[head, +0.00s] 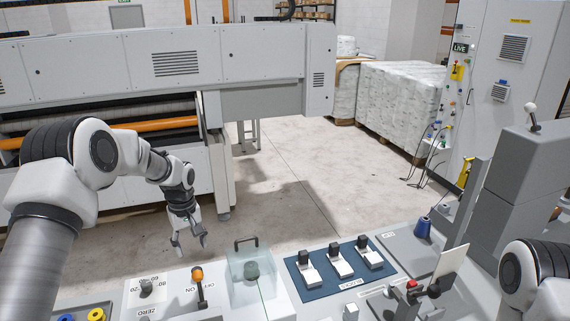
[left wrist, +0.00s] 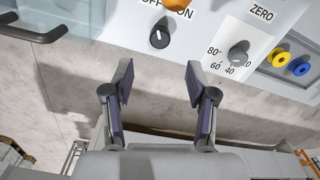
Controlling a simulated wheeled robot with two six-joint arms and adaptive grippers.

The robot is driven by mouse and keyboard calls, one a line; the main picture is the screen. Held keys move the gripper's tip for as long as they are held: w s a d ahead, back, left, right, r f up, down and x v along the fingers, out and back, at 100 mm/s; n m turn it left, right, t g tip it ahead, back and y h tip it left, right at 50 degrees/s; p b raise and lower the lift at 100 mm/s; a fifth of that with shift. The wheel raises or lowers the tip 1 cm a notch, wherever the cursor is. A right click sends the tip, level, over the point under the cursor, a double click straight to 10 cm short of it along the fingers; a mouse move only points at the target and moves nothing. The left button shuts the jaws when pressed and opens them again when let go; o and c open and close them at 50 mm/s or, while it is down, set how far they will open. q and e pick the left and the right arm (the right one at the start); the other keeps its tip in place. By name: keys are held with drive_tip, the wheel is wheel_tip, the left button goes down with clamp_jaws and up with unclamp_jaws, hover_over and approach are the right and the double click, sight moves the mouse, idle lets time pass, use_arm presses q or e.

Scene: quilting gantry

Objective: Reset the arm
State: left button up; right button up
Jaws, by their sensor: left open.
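My left arm comes in from the left in the head view and bends down over the far edge of the control panel (head: 222,296). My left gripper (head: 190,245) is open and empty, above the floor just past the panel. In the left wrist view its two fingers (left wrist: 158,95) stand apart with nothing between them. Beyond the fingertips, that view shows the panel with a black knob (left wrist: 159,38) and a grey dial (left wrist: 238,52). Part of my right arm shows at the lower right of the head view, but its gripper is out of view.
An orange-topped lever (head: 198,276) and a clear guard box (head: 250,268) stand near the left gripper. Black-capped switches (head: 340,262) sit on a blue plate (head: 318,286). A grey machine (head: 170,65) stands behind. Open floor (head: 310,190) lies between.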

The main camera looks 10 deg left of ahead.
sight(196, 268)
use_arm(q)
wheel_tip(196, 268, down, 10)
drive_tip(key=shift+r, duration=0.15)
drive_tip(key=shift+m, duration=0.6)
